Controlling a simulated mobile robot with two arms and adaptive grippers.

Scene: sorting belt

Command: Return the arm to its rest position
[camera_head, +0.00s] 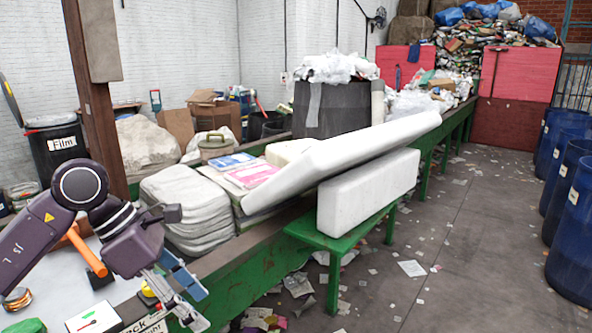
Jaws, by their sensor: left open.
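My left arm comes in from the left edge of the head view, dark purple-grey with round joints. Its gripper (190,303) hangs at the lower left, fingers pointing down and right, apart and with nothing seen between them. It is over the near end of the green-sided belt (255,250), beside a white table area with small items. My right gripper is not in view.
An orange-handled hammer (85,247) and a white box (93,320) lie near my left gripper. White foam blocks (368,190) rest on a green bench (340,243). Blue barrels (570,240) stand right; the floor between has scraps.

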